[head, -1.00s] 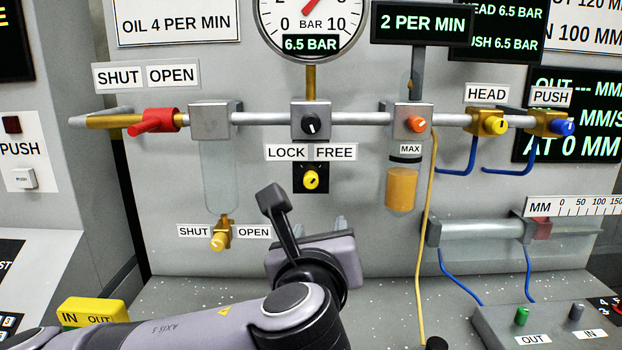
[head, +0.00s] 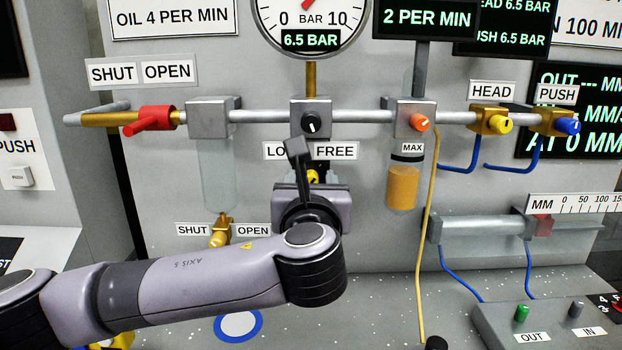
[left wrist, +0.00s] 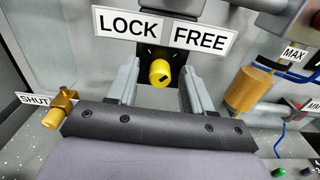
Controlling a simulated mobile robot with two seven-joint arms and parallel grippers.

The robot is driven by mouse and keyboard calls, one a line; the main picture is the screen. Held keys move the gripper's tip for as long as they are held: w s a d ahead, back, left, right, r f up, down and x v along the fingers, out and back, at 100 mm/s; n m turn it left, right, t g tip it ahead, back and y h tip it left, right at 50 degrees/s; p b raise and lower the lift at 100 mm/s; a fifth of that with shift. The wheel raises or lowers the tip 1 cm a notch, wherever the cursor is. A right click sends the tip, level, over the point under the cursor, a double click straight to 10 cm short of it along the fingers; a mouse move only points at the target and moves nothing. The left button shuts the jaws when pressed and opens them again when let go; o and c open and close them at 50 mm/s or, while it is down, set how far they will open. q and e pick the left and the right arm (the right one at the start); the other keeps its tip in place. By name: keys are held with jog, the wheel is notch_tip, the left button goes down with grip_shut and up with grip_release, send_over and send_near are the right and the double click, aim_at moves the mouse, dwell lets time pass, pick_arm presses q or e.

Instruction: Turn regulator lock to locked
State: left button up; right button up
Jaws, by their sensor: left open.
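The regulator lock is a yellow knob (head: 313,177) on a black plate under the LOCK and FREE labels. In the head view my left gripper (head: 312,192) is in front of it and hides most of it. In the left wrist view the knob (left wrist: 160,71) shows clearly, with a dark mark on its face. The open fingers of my left gripper (left wrist: 160,82) stand to either side of it in that view, apart from it. Whether the knob is fully between the fingertips I cannot tell. The LOCK label (left wrist: 127,23) is left, the FREE label (left wrist: 200,38) right. My right gripper is not in view.
Above the lock is the regulator block with a black knob (head: 311,122), under the gauge (head: 310,25). A brass drain valve (head: 219,232) is at lower left, an amber oil bowl (head: 402,188) at right. A yellow hose (head: 428,240) hangs beside the bowl.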

pick_arm(q)
grip_shut()
jog(key=shift+n, duration=0.3)
jog(key=shift+f+n+b, duration=0.1)
jog(key=shift+n+b, duration=1.7)
jog(key=shift+n, duration=5.8)
jog(key=shift+a, duration=0.1)
